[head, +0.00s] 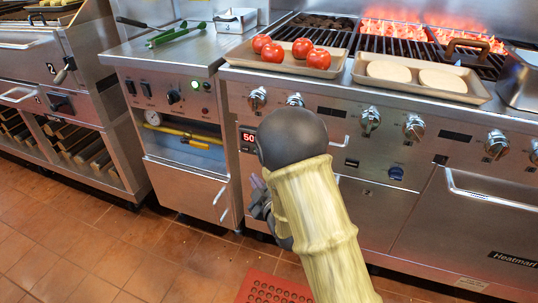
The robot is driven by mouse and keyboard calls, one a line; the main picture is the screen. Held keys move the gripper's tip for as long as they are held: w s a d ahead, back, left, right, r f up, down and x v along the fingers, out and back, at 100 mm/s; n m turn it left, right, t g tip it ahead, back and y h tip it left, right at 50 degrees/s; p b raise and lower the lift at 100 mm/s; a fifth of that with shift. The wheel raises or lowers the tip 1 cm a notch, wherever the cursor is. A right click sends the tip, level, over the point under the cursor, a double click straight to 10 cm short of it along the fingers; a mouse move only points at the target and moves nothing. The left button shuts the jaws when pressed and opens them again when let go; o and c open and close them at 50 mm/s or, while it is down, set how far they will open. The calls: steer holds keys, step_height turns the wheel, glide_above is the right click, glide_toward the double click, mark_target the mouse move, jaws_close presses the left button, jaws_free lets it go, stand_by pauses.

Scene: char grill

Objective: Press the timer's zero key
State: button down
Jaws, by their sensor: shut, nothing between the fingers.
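The timer (247,137) is a small dark panel with a lit red display reading about 50, on the front of the steel grill at its left end. My arm covers the area right beside and below the display, and I cannot make out the zero key. My gripper (257,186) shows only partly at the left edge of my arm, below the timer and in front of the grill's lower front. Its fingers look shut and hold nothing. I cannot tell whether it touches the panel.
Trays of tomatoes (284,68) and pale patties (440,95) sit on the grill's front ledge. Flames (400,32) burn behind. Control knobs (370,119) stick out along the front. A red mat (268,288) lies on the tiled floor.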

steer(key=w+d+p, duration=0.1)
steer(key=w+d, duration=0.2)
steer(key=w, duration=0.5)
stand_by(0.8)
steer(key=shift+w, duration=0.1)
stand_by(1.1)
steer(key=shift+w, duration=0.3)
steer(key=shift+d, duration=0.2)
